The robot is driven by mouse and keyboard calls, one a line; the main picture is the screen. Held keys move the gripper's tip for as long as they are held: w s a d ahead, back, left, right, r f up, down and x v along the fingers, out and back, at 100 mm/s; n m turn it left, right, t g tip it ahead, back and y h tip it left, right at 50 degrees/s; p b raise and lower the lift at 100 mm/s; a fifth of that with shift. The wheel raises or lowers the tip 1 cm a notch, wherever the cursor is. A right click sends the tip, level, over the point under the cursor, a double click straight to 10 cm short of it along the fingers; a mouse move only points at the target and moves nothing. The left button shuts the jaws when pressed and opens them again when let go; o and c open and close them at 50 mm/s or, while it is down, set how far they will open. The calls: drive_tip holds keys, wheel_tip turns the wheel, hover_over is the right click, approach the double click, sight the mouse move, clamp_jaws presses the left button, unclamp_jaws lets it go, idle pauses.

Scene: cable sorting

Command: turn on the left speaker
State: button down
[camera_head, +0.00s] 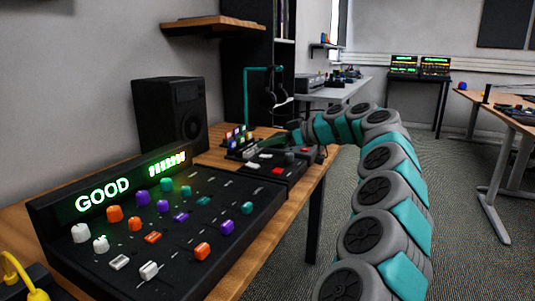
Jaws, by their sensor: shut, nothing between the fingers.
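A black speaker (168,115) stands upright against the grey wall at the back of the wooden desk, behind the mixer. It is the only speaker I can make out, and I cannot see a power switch or light on it. My segmented grey and teal arm curves up from the lower right and reaches left over the far end of the desk. My gripper (268,144) is small and dark there, shut and empty, above or beside a small black device. It is to the right of the speaker and apart from it. I cannot tell whether it touches the device.
A black mixer (190,252) with coloured knobs and a lit "GOOD" display fills the near desk (262,262). A black device (290,172) with red and white buttons lies beyond it. Headphones (277,98) hang on a teal stand.

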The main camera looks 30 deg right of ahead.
drive_tip(key=s+d, duration=0.5)
drive_tip(key=s, duration=0.2)
drive_tip(key=shift+s+d+r+b, duration=0.25)
drive_tip(key=shift+d+r+b, duration=0.1)
drive_tip(key=shift+r+b, duration=0.1)
